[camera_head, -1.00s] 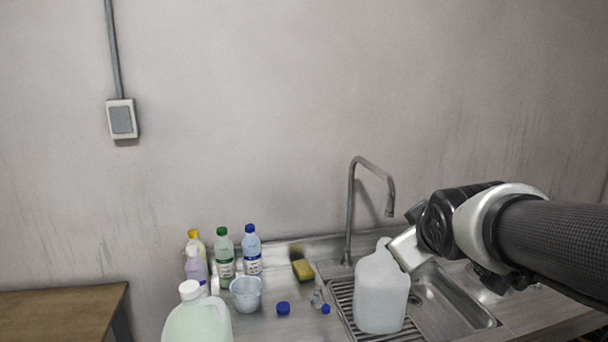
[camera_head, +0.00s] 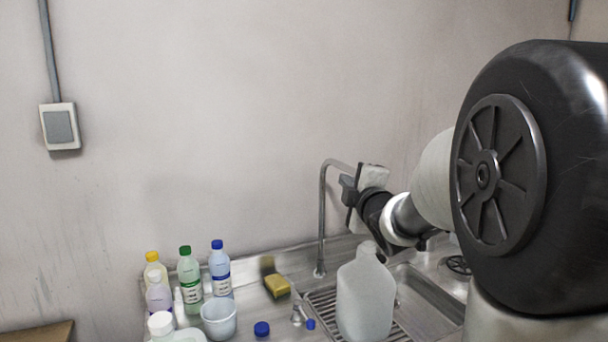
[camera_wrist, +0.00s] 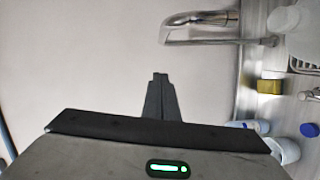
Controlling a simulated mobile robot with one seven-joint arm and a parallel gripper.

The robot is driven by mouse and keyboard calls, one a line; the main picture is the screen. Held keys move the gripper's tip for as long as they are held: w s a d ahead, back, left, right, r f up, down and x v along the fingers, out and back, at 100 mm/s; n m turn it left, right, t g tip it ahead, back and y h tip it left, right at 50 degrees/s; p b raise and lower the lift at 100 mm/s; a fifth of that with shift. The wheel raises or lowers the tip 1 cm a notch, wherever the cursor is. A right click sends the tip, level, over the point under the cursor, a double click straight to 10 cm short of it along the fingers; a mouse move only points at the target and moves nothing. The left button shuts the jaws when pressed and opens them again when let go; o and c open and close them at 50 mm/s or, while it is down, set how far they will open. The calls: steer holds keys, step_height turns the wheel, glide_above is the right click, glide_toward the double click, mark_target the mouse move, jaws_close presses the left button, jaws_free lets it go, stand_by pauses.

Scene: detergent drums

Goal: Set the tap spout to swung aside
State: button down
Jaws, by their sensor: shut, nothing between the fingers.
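The metal tap (camera_head: 322,220) rises behind the sink. Its spout (camera_head: 340,163) bends over to the right, and its outer end is hidden behind my gripper in the head view. My gripper (camera_head: 347,190) is beside the spout at about its height; the head view does not show whether they touch. In the wrist view the tap lies sideways along the top, with its pipe (camera_wrist: 205,42) and its outlet end (camera_wrist: 228,17) visible. My shut, empty fingers (camera_wrist: 158,78) are apart from it there.
A translucent jug (camera_head: 365,300) stands on the drainer (camera_head: 322,298) in front of the tap, below my gripper. The sink basin (camera_head: 425,310) is to its right. Several bottles (camera_head: 190,275), a tub (camera_head: 219,318) and a yellow sponge (camera_head: 277,285) stand left. The wall (camera_head: 230,120) is behind.

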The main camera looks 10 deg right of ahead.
steer(key=w+d+f+p, duration=0.1)
steer(key=w+d+p, duration=0.2)
steer(key=w, duration=0.7)
steer(key=shift+w+d+f, duration=0.15)
steer(key=shift+w+d, duration=0.25)
steer(key=shift+d, duration=0.25)
